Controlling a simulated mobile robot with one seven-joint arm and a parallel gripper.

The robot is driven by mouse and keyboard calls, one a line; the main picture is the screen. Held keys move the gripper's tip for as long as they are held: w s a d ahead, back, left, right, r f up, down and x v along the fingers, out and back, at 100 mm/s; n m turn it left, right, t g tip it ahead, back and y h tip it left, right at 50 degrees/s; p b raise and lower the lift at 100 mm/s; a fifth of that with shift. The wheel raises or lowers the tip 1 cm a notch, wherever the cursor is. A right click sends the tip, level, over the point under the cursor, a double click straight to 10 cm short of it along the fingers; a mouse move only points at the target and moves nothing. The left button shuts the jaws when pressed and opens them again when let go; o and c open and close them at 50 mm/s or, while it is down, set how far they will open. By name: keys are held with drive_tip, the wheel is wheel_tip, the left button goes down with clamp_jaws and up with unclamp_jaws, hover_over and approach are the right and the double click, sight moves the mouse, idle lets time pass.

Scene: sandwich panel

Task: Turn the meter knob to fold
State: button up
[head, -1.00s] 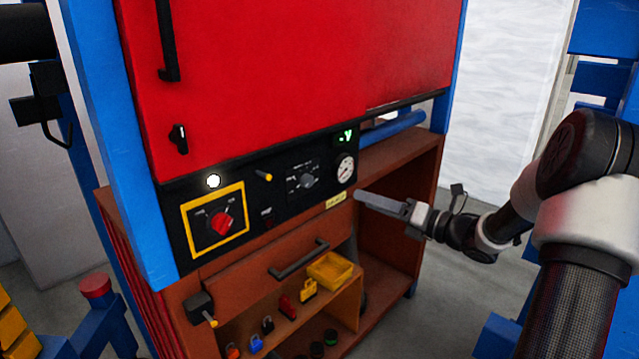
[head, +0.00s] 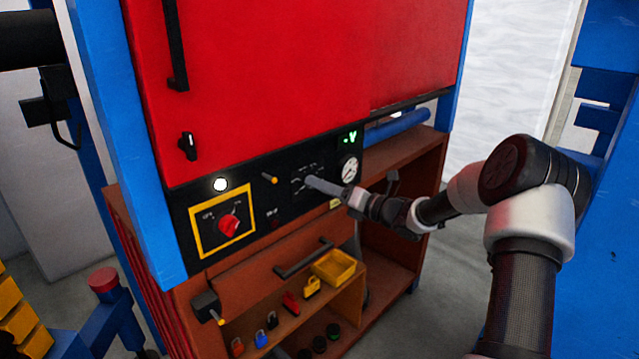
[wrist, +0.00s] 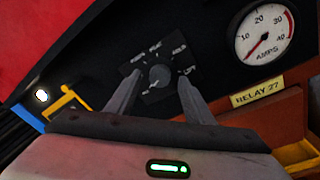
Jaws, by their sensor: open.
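The grey meter knob (wrist: 160,75) sits on the black panel, ringed by small white labels that are hard to read in the wrist view. I cannot tell which label it points at. My gripper (wrist: 160,83) is open, one finger on each side of the knob in this view. I cannot tell whether the fingers touch it. In the head view my gripper (head: 318,184) reaches the panel from the right and mostly covers the knob.
A round amps gauge (wrist: 264,33) is right of the knob, above a yellow relay label (wrist: 257,92). A red switch (head: 229,224) in a yellow frame and a yellow-tipped lever (head: 269,177) are to the left. A drawer handle (head: 304,258) sticks out below.

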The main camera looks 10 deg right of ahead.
drive_tip(key=shift+w+a, duration=0.4)
drive_tip(key=shift+w, duration=0.05)
drive_tip(key=c, duration=1)
drive_tip(key=shift+c, duration=0.2)
drive_tip(key=shift+f+m+b, duration=0.15)
drive_tip(key=shift+m+b, duration=0.15)
drive_tip(key=shift+b, duration=0.1)
